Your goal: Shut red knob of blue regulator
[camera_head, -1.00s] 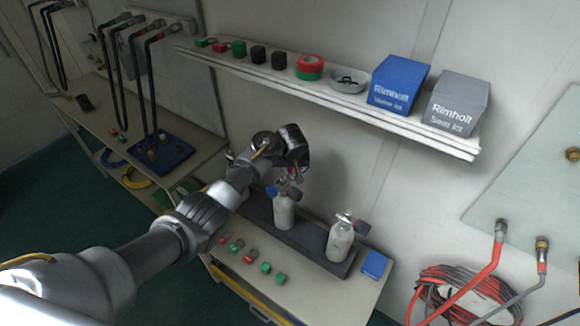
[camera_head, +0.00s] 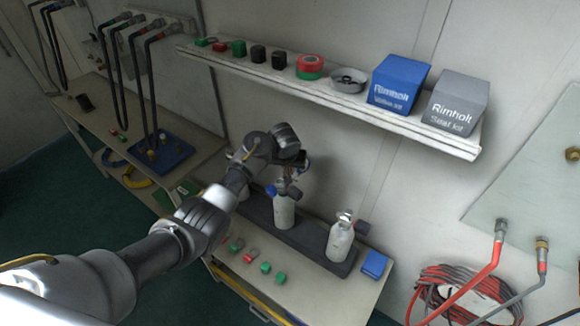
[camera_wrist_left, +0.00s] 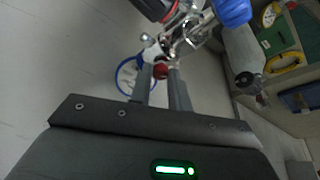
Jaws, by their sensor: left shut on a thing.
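A pale bottle (camera_head: 284,213) with a blue-knobbed regulator (camera_head: 272,191) on top stands on the dark strip of the low bench in the head view. My left gripper (camera_head: 299,174) is above this regulator, and its tips are hard to make out there. In the left wrist view the red knob (camera_wrist_left: 160,71) shows between the two fingertips, and my left gripper (camera_wrist_left: 161,78) is shut on it. The metal fittings (camera_wrist_left: 183,30) and blue knob (camera_wrist_left: 232,12) are just beyond. Some of the red knob is hidden by the fingers. My right gripper is not in view.
A second pale bottle (camera_head: 340,241) with its own fitting stands to the right, beside a blue block (camera_head: 375,264). Several red and green pieces lie at the bench front. The wall shelf (camera_head: 330,104) with boxes hangs above the arm.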

